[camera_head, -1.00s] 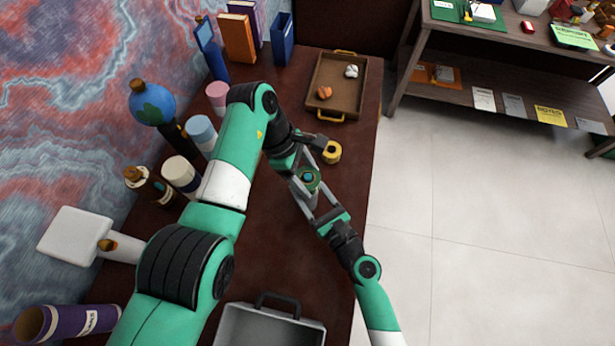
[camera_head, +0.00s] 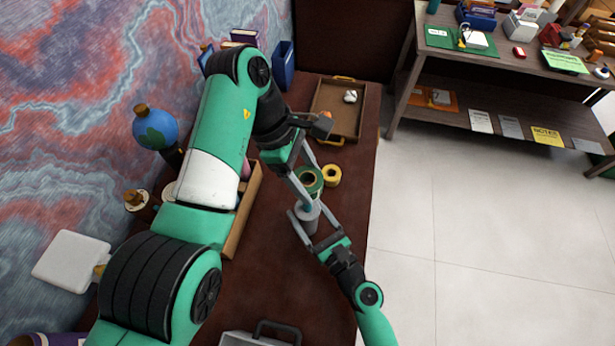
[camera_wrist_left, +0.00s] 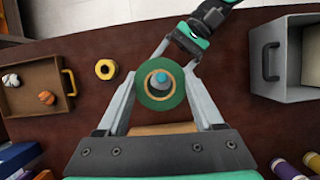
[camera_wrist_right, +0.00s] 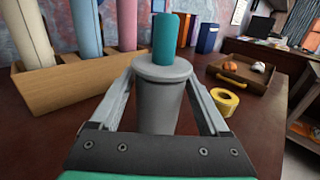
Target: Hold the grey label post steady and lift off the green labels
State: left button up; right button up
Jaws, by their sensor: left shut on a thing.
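The green label roll (camera_head: 309,181) is a ring held between the fingers of my left gripper (camera_head: 306,184). It sits above the grey label post (camera_head: 308,218). In the left wrist view the green roll (camera_wrist_left: 161,98) is clamped, and the post's teal tip (camera_wrist_left: 159,78) shows through its hole. In the right wrist view the grey post (camera_wrist_right: 160,105) stands upright with its teal peg (camera_wrist_right: 165,40) bare and no green roll around it. My right gripper (camera_wrist_right: 162,85) has a finger on each side of the post. Whether both fingers press on it is unclear.
A yellow roll (camera_head: 332,175) lies on the desk beside the post. A brown tray (camera_head: 325,100) with small white and orange items stands behind it. A wooden rack (camera_wrist_right: 75,85) of coloured rolls is on the left. A grey bin (camera_wrist_left: 285,90) stands at the desk's front.

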jog(key=shift+o, duration=1.3)
jog(key=v, duration=1.2)
jog(key=w+d+r+n+t, duration=0.1)
jog(key=w+r+n, duration=0.2)
jog(key=r+n, duration=0.5)
jog(key=w+r+n+t, duration=0.1)
jog(key=w+r+n, duration=0.2)
jog(key=r+n, duration=0.55)
jog(key=w+d+r+n+t, duration=0.1)
jog(key=w+r+n+t, duration=0.2)
jog(key=r, duration=0.9)
jog(key=s+d+r+n+t+h, duration=0.2)
jog(key=s+d+r+n, duration=0.1)
jog(key=r, duration=0.6)
jog(key=s+d+r+n+t+h, duration=0.2)
jog(key=d+r+n+h, duration=0.1)
jog(key=r, duration=0.6)
jog(key=s+d+r+n+t+h, duration=0.2)
jog(key=r+n, duration=0.3)
jog(key=r, duration=0.4)
jog(key=shift+s+d+t+h, duration=0.3)
jog(key=shift+s+d+t, duration=0.3)
jog(key=shift+s+d, duration=0.25)
